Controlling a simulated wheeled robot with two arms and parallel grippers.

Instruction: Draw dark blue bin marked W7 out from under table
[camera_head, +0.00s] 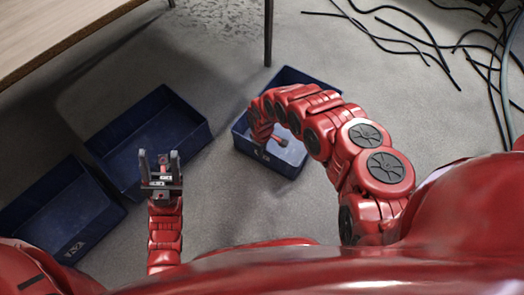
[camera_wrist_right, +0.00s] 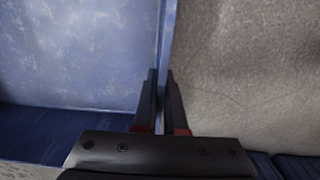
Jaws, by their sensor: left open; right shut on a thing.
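Three dark blue open bins stand on the floor: one at the far left (camera_head: 112,212), one in the middle (camera_head: 98,160) and one at the right (camera_head: 300,77). The left and right bins carry small pale labels that I cannot read surely, so I cannot tell which is W7. My right gripper (camera_wrist_right: 160,76) is shut on the thin wall of the right bin, with bin floor on one side and carpet on the other. In the head view my arm mostly hides that grip. My left gripper (camera_head: 160,160) is open and empty, above the middle bin's near edge.
A wooden table (camera_head: 50,28) fills the upper left, with a dark leg (camera_head: 268,35) standing behind the right bin. Black cables (camera_head: 425,40) lie loose at the upper right. Bare carpet (camera_head: 225,215) is free in front of the right bin.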

